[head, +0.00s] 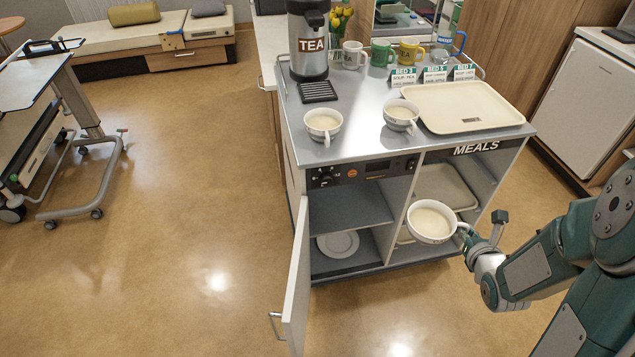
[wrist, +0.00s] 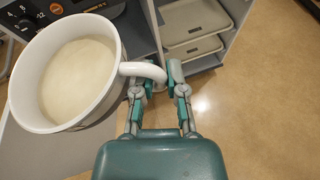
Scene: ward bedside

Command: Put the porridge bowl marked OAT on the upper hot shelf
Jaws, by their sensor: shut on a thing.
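My gripper (head: 468,236) is shut on the handle of a white porridge bowl (head: 431,238). The bowl is held in the air in front of the cart's right compartment, close to upright. In the wrist view the bowl (wrist: 28,85) is at the left and its handle runs between the fingers (wrist: 158,82). No marking on it can be read. The upper hot shelf (head: 350,206) is in the cart's left compartment, under the control panel, and looks empty. Two similar bowls, one at the left (head: 323,134) and one at the middle (head: 399,126), stand on the cart top; their markings are unreadable.
The compartment door (head: 297,285) stands open toward the front left. A plate (head: 338,243) lies on the lower hot shelf. Trays (head: 445,188) fill the right compartment. A tea urn (head: 308,45), mugs and a large tray (head: 470,119) stand on top.

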